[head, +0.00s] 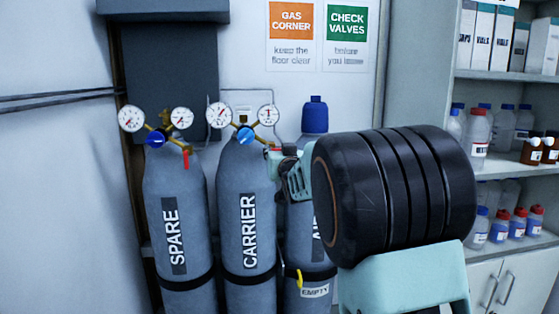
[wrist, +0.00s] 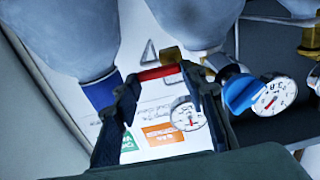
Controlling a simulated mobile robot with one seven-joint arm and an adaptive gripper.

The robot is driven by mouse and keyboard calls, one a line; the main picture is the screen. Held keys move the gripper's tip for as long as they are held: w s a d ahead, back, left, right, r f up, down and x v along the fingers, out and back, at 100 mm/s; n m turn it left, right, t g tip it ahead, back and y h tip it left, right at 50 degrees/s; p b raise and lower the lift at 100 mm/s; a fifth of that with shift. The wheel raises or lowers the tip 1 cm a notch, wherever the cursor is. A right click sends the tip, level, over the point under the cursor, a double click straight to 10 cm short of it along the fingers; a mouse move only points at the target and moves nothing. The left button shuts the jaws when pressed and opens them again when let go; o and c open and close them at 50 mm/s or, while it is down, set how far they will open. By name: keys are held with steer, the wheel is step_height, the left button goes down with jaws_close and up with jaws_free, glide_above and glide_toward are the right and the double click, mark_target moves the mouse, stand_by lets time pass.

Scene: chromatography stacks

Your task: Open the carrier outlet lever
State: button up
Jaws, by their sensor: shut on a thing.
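The carrier cylinder (head: 247,215) stands in the middle of the head view, with its blue regulator knob (head: 245,134) and two gauges on top. The red outlet lever (head: 272,149) sticks out to the right of the regulator, partly hidden by my gripper (head: 281,154). In the wrist view the red lever (wrist: 160,72) spans between the two fingertips of my gripper (wrist: 163,76), which is shut on it. The carrier's blue knob (wrist: 243,95) and a gauge (wrist: 277,97) show just right of the fingers.
The spare cylinder (head: 178,230) stands at left; its red lever (head: 186,160) hangs down. A third cylinder with a blue cap (head: 315,115) and an "EMPTY" tag (head: 314,291) stands right, partly behind my arm. Shelves of bottles (head: 507,78) are at far right.

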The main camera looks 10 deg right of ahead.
stand_by(0.4)
steer(key=o, duration=1.2)
steer(key=shift+c, duration=0.2)
steer(key=shift+s, duration=0.1)
steer(key=s, duration=1.2)
steer(key=shift+w, duration=0.1)
